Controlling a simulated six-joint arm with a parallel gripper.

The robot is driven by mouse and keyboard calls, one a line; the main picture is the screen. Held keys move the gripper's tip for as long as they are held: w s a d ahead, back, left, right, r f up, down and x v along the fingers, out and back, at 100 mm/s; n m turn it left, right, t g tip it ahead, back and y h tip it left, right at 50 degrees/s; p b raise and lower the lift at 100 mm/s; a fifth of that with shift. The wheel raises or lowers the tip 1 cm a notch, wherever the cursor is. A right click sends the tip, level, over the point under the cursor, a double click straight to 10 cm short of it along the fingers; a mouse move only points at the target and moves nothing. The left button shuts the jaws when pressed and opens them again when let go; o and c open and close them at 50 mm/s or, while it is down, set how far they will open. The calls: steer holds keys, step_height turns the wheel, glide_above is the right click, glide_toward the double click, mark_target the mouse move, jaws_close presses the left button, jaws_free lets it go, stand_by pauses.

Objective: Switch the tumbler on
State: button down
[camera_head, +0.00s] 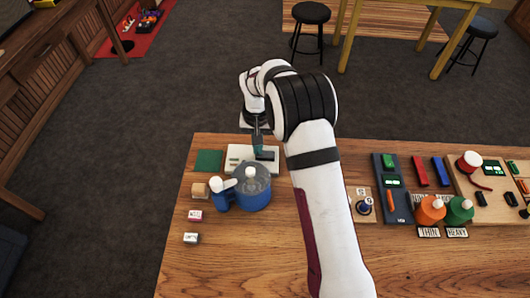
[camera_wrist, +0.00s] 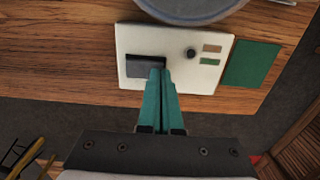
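The tumbler, as I take it, is a round blue tub (camera_head: 250,200) with a grey see-through lid and a pale knob. A white panel (camera_head: 232,156) lies right behind it on the table. In the wrist view the panel (camera_wrist: 130,40) carries a dark rectangular rocker (camera_wrist: 140,66), a round black knob (camera_wrist: 191,53), and small tan and green marks. My gripper (camera_wrist: 158,72) has its teal fingers together and empty, with the tips over the rocker's edge. I cannot tell whether they touch it. The tub's rim (camera_wrist: 190,18) shows at the top of the wrist view.
A green pad (camera_head: 208,160) lies left of the panel. The front left table is clear.

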steer(key=shift+f, duration=0.2)
step_height(320, 180, up, 6)
steer(key=shift+r, duration=0.55)
steer(key=s+d+r+m, duration=0.2)
steer(key=s+d+r, duration=0.6)
steer(key=s+r, duration=0.35)
steer(key=s+d+m+y, duration=0.1)
steer(key=s, duration=1)
steer(key=s+d+m, duration=0.2)
steer(key=s, duration=0.9)
steer(key=shift+f+m+y, duration=0.25)
steer(key=shift+m+y, duration=0.05)
steer(key=shift+y, duration=0.1)
steer(key=shift+d, duration=0.1)
